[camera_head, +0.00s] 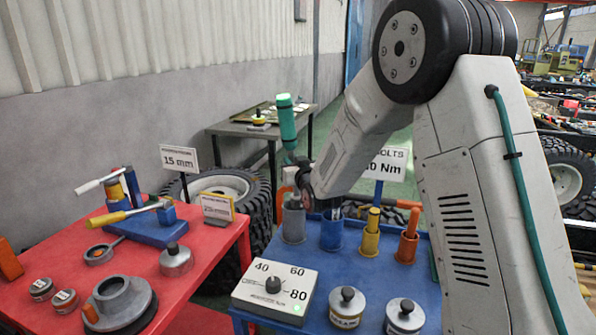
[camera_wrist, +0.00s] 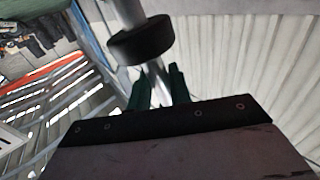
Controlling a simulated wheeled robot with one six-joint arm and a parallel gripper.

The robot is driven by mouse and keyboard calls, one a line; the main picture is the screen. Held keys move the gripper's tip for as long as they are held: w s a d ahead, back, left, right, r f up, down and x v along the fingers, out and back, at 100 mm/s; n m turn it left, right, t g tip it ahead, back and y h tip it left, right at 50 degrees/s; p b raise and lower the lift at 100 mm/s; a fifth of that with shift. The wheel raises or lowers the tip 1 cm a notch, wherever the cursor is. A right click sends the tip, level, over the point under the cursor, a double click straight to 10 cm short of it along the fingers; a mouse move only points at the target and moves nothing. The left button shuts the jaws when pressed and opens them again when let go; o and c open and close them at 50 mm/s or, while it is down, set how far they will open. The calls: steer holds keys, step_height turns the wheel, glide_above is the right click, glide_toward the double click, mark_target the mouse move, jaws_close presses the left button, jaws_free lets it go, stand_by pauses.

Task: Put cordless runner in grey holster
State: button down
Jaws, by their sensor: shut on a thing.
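The cordless runner appears to be the green-bodied tool (camera_head: 287,120) standing nearly upright above the left part of the blue bench. My gripper (camera_head: 300,167) is around its lower part, partly hidden by my arm. In the wrist view, the dark green fingers (camera_wrist: 158,88) are closed on a pale metal shaft with a black collar (camera_wrist: 140,40). The grey holster (camera_head: 293,224) stands at the back left of the blue bench, below my gripper. Whether the tool's lower end touches or enters the holster is not clear.
Blue (camera_head: 332,234), yellow (camera_head: 370,240) and orange (camera_head: 406,247) holsters stand to the right of the grey one. A dial box (camera_head: 262,290) and lidded tins (camera_head: 347,306) are in front. A red table (camera_head: 215,262) with tools is at left.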

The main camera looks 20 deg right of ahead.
steer(key=f, duration=0.3)
steer(key=shift+s+d+f, duration=0.15)
steer(key=shift+s+d, duration=0.05)
steer(key=c, duration=0.8)
jaws_free()
steer(key=shift+d+f, duration=0.1)
steer(key=shift+c, duration=0.2)
steer(key=shift+a, duration=0.2)
steer(key=shift+s, duration=0.1)
steer(key=s, duration=1.1)
steer(key=shift+s+d+r, duration=0.2)
steer(key=shift+d+r, duration=0.15)
steer(key=shift+d, duration=0.1)
